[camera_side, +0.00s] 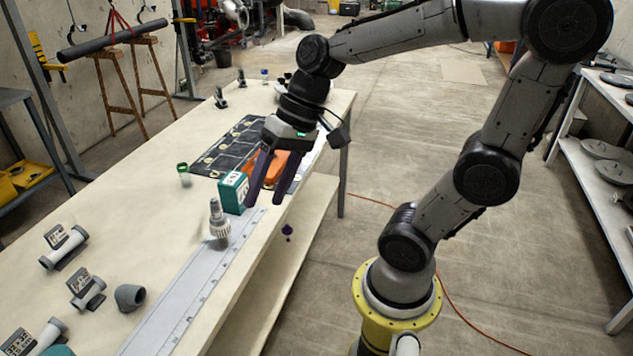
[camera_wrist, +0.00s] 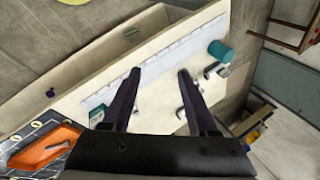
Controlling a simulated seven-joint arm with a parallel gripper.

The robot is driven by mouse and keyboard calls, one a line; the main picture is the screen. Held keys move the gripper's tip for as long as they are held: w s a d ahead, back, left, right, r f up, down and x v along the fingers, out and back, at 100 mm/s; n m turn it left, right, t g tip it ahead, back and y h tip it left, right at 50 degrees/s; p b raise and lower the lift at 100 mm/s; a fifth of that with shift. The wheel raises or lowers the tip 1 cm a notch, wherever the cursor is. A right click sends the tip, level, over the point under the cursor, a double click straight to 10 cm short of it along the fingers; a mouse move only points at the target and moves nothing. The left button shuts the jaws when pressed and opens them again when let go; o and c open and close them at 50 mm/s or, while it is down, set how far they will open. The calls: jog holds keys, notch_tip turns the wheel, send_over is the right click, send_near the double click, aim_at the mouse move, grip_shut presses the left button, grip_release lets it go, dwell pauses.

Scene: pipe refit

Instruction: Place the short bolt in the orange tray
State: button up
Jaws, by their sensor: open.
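My gripper (camera_side: 265,203) is open above the long table, its two dark fingers apart and pointing down. In the wrist view the fingers (camera_wrist: 160,73) are spread with nothing between them. The orange tray (camera_side: 263,160) is on the table behind the fingers and partly hidden by them in the side view. It also shows at the lower left of the wrist view (camera_wrist: 40,148). I cannot pick out the short bolt with certainty. A small dark purple knob-like object (camera_side: 287,230) shows beside the table edge; I cannot tell what it is or what supports it.
A teal box (camera_side: 232,192) stands beside the gripper. A grey threaded fitting (camera_side: 219,228) stands upright on the ruler strip (camera_side: 180,305). A dark panel with round pieces (camera_side: 232,146) lies behind. Pipe fittings (camera_side: 63,248) lie at front left. A green-capped jar (camera_side: 183,175) stands farther left.

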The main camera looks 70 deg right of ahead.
jog(key=s+d+n+t+h, duration=0.2)
jog(key=s+d+n+h, duration=0.1)
jog(key=s, duration=0.4)
jog(key=n+h, duration=0.1)
jog(key=n, duration=0.1)
jog(key=shift+d+r+n, duration=0.2)
jog(key=shift+d+n, duration=0.1)
jog(key=shift+n, duration=0.1)
dwell(0.8)
jog(key=c, duration=0.5)
jog(key=shift+c, duration=0.2)
